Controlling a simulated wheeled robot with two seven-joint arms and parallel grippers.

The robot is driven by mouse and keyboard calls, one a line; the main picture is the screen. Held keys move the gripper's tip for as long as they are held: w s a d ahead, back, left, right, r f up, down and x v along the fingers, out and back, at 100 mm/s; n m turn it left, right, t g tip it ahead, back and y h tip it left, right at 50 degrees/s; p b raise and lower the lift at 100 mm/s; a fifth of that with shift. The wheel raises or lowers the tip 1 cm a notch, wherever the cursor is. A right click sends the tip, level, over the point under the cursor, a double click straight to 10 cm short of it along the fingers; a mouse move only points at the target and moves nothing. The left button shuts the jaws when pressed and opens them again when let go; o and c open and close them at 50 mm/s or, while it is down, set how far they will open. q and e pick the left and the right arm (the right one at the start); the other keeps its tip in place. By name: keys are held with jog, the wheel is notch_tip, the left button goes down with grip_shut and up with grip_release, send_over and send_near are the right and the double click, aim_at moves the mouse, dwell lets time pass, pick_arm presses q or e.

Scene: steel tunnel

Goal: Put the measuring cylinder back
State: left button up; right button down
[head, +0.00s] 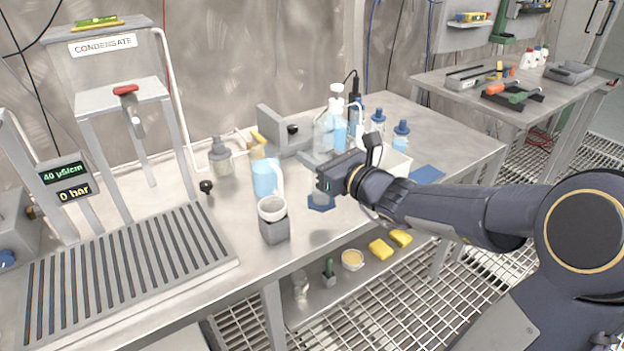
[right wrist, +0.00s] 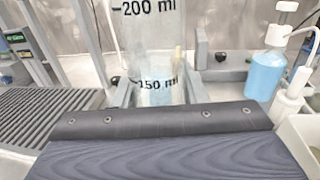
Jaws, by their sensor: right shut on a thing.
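My right gripper (head: 325,183) is shut on the clear measuring cylinder (right wrist: 148,45) over the middle of the bench. The wrist view shows its 200 ml and 150 ml marks upright above my fingers (right wrist: 160,120). In the head view its blue foot (head: 321,205) shows just below the gripper; I cannot tell whether it touches the bench. The gripper hides much of the cylinder's body. My left gripper is not in view.
A blue jug (head: 267,178) and a white cup (head: 272,209) on a grey block stand left of the gripper. A wash bottle (head: 338,125), blue-capped bottles (head: 401,134) and a white tray (head: 397,164) stand behind and right. A blue mat (head: 427,174) lies bare.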

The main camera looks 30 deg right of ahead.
notch_tip(320, 180, down, 6)
jog(key=w+b, duration=0.1)
jog(key=w, duration=0.1)
jog(key=shift+d+r, duration=0.2)
jog(key=shift+f+b, duration=0.2)
jog(key=shift+b, duration=0.2)
jog(key=c, duration=0.9)
grip_release()
jog(key=shift+o, duration=0.2)
jog(key=shift+r, duration=0.15)
